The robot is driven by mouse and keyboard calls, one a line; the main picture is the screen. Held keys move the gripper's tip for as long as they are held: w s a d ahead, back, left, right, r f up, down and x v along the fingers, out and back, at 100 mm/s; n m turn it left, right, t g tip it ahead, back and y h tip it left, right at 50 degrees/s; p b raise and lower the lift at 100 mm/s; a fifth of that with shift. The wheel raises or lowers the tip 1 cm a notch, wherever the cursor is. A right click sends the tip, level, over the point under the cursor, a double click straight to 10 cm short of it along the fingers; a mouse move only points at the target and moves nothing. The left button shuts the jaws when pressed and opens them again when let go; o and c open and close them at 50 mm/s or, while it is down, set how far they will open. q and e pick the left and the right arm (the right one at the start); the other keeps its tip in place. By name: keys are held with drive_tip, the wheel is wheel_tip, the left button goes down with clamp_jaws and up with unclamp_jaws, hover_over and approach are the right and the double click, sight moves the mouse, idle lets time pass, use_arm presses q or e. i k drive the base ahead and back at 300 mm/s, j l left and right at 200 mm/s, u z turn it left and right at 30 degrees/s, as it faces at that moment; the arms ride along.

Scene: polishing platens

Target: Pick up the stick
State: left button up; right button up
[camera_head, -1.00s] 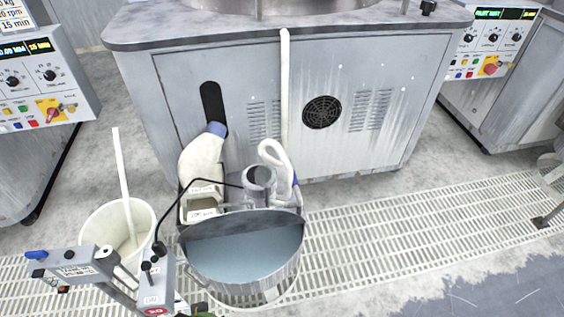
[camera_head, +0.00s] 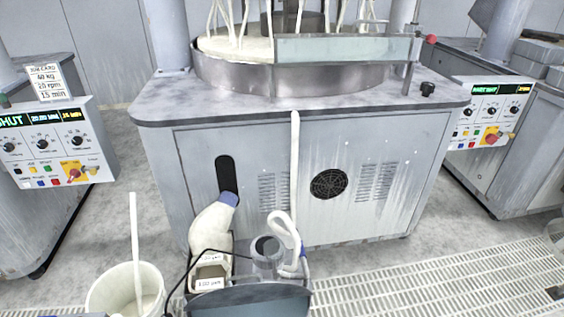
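A thin white stick (camera_head: 134,232) stands nearly upright in a white bucket (camera_head: 96,298) at the lower left of the head view. Its lower part is inside the bucket and its upper part rises clear above the rim. The bottom of the bucket is cut off by the picture's lower edge. Neither of my grippers is in view.
A grey polishing machine (camera_head: 225,143) fills the middle. A tank (camera_head: 250,301) with a pump (camera_head: 266,248), hoses and a black cable stands in front, right of the bucket. A control box (camera_head: 55,148) is at the left. Floor grating (camera_head: 400,290) lies at the right.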

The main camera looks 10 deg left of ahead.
sight(133, 206)
drive_tip(key=j+u, duration=0.25)
drive_tip(key=j, duration=0.15)
drive_tip(key=i+j+u, duration=0.25)
drive_tip(key=j+u, duration=0.25)
drive_tip(key=j, duration=0.2)
drive_tip(key=i+j+u, duration=0.25)
drive_tip(key=k+j, duration=0.1)
